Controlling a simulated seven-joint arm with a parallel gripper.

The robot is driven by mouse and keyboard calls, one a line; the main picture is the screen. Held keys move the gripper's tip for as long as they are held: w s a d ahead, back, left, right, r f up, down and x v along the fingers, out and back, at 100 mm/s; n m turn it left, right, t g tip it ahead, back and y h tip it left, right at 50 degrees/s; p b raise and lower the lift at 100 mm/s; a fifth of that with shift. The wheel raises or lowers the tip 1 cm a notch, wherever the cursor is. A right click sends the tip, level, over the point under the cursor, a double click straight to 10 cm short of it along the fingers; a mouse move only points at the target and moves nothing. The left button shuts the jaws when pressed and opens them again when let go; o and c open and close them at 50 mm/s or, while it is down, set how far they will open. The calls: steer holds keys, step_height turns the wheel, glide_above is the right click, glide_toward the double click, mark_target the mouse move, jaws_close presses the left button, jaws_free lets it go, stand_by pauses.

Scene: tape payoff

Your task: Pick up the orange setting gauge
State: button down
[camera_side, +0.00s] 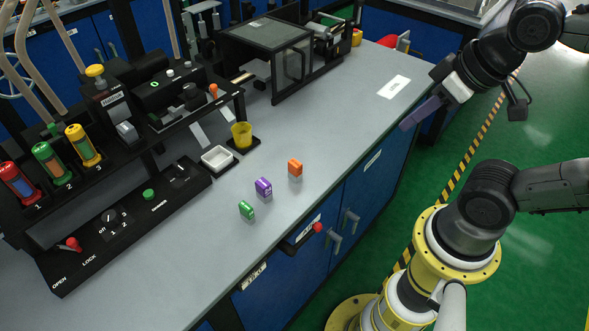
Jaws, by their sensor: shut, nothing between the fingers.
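The orange setting gauge (295,168) is a small block standing on the grey bench top, the rightmost and farthest back of a loose row of three blocks. My gripper (405,127) is at the upper right, well apart from the gauge, above the bench's right edge. Its purple-grey fingers are shut with nothing held between them, and they point down to the left.
A purple block (263,187) and a green block (246,210) stand close by. Behind are a white tray (217,159), a yellow cup (242,135) and black machinery (275,48). A red-knobbed lever (317,228) sticks out at the front. The bench right of the gauge is clear.

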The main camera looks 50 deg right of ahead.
steer(key=c, duration=1.5)
jaws_free()
steer(key=shift+c, duration=0.2)
steer(key=o, duration=1.1)
